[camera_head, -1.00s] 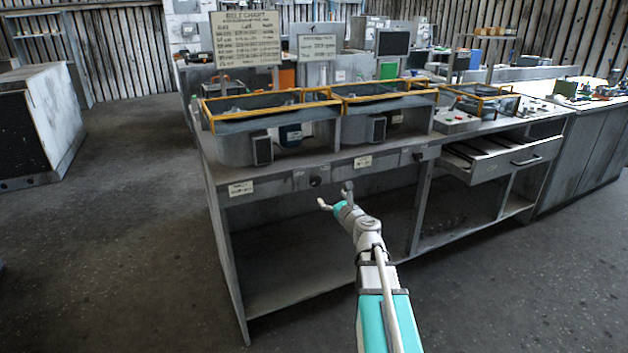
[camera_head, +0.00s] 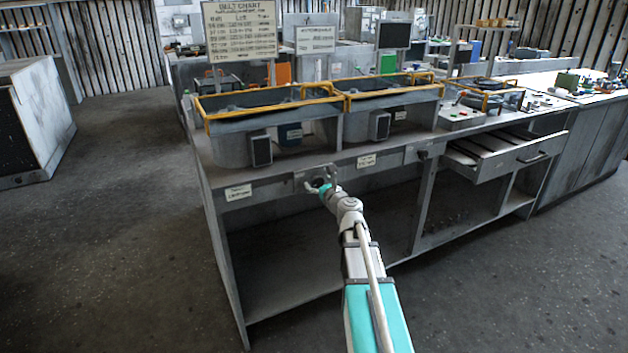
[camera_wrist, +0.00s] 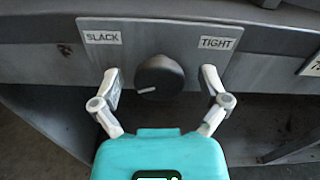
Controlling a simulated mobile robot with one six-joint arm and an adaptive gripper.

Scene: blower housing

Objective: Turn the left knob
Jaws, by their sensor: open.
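The left knob (camera_wrist: 160,76) is a round black dial with a white pointer mark on a grey plate (camera_wrist: 160,40). The plate carries a SLACK label (camera_wrist: 103,38) at left and a TIGHT label (camera_wrist: 217,43) at right. The pointer is at the knob's lower left, toward the SLACK side. My gripper (camera_wrist: 160,92) is open, with one finger on each side of the knob and visible gaps to it. In the head view my gripper (camera_head: 321,181) is at the bench front, largely covering this knob. The right knob (camera_head: 422,155) is dark and sits farther right.
The bench front has a white label (camera_head: 238,192) at left and another label (camera_head: 366,161) between the knobs. An open drawer (camera_head: 508,158) juts out at right. Two orange-railed housings (camera_head: 265,100) stand on top. The shelf space below the front panel is open.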

